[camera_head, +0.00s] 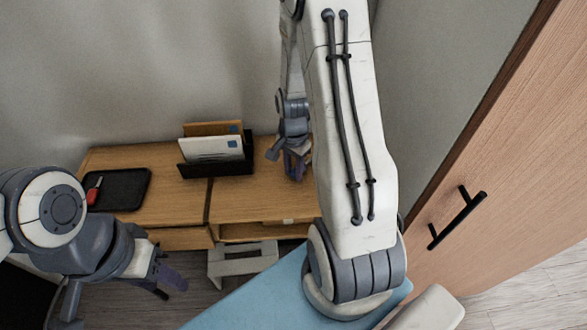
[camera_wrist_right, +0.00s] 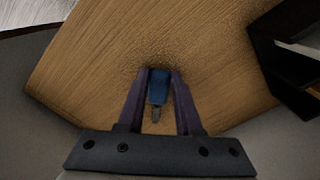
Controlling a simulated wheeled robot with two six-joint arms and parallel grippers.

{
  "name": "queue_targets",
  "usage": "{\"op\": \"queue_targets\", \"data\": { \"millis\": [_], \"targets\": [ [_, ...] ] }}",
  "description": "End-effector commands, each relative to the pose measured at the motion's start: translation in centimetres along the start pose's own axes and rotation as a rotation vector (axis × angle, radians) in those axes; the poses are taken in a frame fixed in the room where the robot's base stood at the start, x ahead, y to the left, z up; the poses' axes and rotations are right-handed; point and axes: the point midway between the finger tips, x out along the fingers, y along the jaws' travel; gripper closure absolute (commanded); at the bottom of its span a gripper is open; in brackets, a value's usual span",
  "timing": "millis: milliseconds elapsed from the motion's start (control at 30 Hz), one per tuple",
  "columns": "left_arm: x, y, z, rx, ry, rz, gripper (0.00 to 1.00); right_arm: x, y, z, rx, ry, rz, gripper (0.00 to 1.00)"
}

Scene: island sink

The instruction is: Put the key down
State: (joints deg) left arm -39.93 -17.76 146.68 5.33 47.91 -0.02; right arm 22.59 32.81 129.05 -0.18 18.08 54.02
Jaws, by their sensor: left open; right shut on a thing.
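A key with a blue head (camera_wrist_right: 158,90) and a grey shaft is between the purple fingers of my right gripper (camera_wrist_right: 158,78) in the right wrist view. The gripper is shut on it, over the wooden desk top. In the head view my right gripper (camera_head: 296,162) is at the right end of the desk (camera_head: 262,200), and the key cannot be made out there. Whether the key touches the wood is not clear. My left gripper (camera_head: 168,284) is open and empty, low at the left, in front of the desk.
A black tray (camera_head: 127,195) with a red item (camera_head: 94,192) lies on the desk's left part. A black letter holder (camera_head: 232,168) with envelopes stands at the back. A grey stool (camera_head: 222,262) is below. A wooden door (camera_head: 500,150) with a black handle is at right.

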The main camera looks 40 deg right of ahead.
Motion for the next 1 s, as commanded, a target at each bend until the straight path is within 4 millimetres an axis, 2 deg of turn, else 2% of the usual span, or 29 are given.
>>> {"op": "queue_targets", "data": {
  "millis": [100,133,200,500,633,767,1000],
  "targets": [
    [0.3,0.0,0.0,0.000,0.000,0.000,0.50,0.4,0.0,0.0,0.000,0.000,0.000,1.00],
    [0.2,0.0,0.0,0.000,0.000,0.000,0.50,0.3,0.0,0.0,0.000,0.000,0.000,0.58],
    [0.2,0.0,0.0,0.000,0.000,0.000,0.50,0.3,0.0,0.0,0.000,0.000,0.000,0.36],
    [0.1,0.0,0.0,0.000,0.000,0.000,0.50,0.2,0.0,0.0,0.000,0.000,0.000,0.36],
    [-0.1,0.0,0.0,0.000,0.000,0.000,0.50,-0.7,0.0,0.0,0.000,0.001,-0.002,0.36],
    [-0.1,0.0,0.0,0.000,0.000,0.000,0.50,-3.0,-0.1,-0.1,0.000,0.004,-0.005,0.36],
    [-0.4,0.0,0.0,0.000,0.000,0.000,0.50,-8.3,-0.1,-0.1,0.000,0.004,-0.006,0.36]
  ]
}}
